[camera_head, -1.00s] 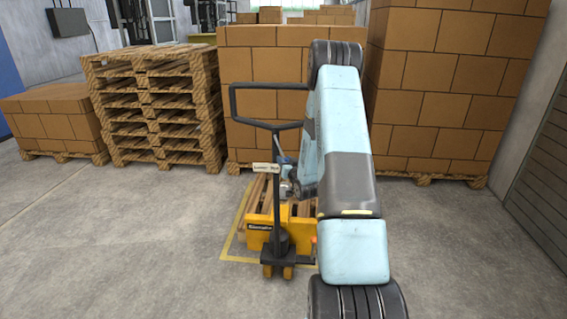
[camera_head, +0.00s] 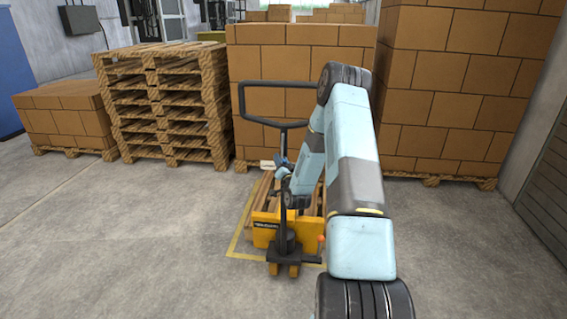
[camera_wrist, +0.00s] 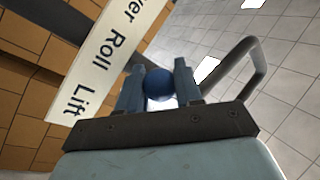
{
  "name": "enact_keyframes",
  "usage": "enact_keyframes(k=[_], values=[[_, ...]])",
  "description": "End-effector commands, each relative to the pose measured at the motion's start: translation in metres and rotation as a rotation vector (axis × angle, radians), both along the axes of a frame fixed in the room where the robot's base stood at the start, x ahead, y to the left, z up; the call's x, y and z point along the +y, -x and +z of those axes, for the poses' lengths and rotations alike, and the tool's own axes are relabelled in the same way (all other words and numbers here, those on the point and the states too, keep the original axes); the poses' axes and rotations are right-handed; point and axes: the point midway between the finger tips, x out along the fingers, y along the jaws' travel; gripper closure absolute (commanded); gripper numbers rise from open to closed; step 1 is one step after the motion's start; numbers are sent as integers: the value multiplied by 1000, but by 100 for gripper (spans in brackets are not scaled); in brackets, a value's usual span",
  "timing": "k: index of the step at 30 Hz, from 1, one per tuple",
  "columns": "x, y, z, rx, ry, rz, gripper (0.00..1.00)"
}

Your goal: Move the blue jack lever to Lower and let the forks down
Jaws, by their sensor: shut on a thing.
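The yellow pallet jack (camera_head: 268,234) stands on the floor with its black tiller column rising to a loop handle (camera_head: 242,100). My gripper (camera_head: 283,165) is at the column, just below the loop handle, beside a pale label plate (camera_head: 267,164). In the wrist view my gripper (camera_wrist: 160,70) has its two fingers closed on either side of the round blue knob of the jack lever (camera_wrist: 160,88). The label (camera_wrist: 108,52) there reads "Roll" and "Lift", with "Lower" partly cut off. The lever's stem is hidden. The forks are hidden behind the jack's body.
A wooden pallet (camera_head: 262,195) lies behind the jack, inside a yellow floor outline (camera_head: 238,240). Tall carton stacks (camera_head: 290,60) and a pile of empty pallets (camera_head: 165,105) stand behind. The floor at the left front is clear.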

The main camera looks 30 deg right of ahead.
Motion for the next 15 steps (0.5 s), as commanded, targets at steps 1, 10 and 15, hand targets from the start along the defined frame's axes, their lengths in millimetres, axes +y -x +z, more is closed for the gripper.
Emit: enact_keyframes(k=[1,10,15], values=[[0,0,-1,1,-2,-1,100],[-1,1,-1,2,-1,-2,56],[0,0,-1,2,-1,-1,41]])
